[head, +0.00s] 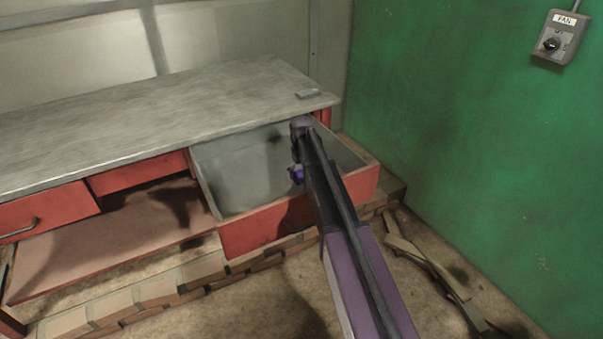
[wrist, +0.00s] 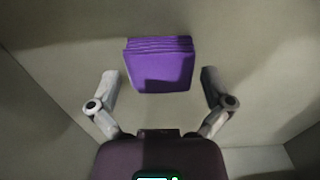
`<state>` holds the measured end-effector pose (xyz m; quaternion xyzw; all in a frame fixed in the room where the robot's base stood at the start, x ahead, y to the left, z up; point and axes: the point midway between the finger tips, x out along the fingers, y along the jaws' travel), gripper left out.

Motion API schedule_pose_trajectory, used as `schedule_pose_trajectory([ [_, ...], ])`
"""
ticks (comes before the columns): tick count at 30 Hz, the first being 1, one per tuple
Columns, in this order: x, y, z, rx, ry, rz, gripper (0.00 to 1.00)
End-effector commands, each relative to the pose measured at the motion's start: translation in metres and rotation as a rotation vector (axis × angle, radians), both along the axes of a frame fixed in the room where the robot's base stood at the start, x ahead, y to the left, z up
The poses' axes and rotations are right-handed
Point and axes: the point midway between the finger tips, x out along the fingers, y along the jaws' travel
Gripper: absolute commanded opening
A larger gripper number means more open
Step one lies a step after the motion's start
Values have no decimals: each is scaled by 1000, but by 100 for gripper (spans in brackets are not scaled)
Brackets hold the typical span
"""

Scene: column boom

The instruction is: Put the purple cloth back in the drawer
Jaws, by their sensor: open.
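The purple cloth (wrist: 160,70) is a folded, layered block between the fingertips in the wrist view, with grey drawer surfaces around it. I cannot tell whether it rests on the drawer floor. My gripper (wrist: 159,80) is open, with a gap between each fingertip and the cloth. In the head view a small bright purple patch (head: 297,174) shows beside my arm, over the drawer; the rest is hidden by my arm. The drawer (head: 262,228) is pulled open, with a red front and a grey inside. My gripper's fingers are hidden in the head view.
An open red shelf space (head: 110,230) lies left. A green wall (head: 460,130) stands right, with loose slats (head: 425,258) on the floor.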

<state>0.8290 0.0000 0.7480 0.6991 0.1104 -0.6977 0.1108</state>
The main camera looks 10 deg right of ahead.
Motion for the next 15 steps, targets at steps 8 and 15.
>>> schedule_pose_trajectory([
  [8, 0, 0, 25, 0, 0, 0, 100],
  [15, 0, 0, 45, 0, 0, 0, 100],
])
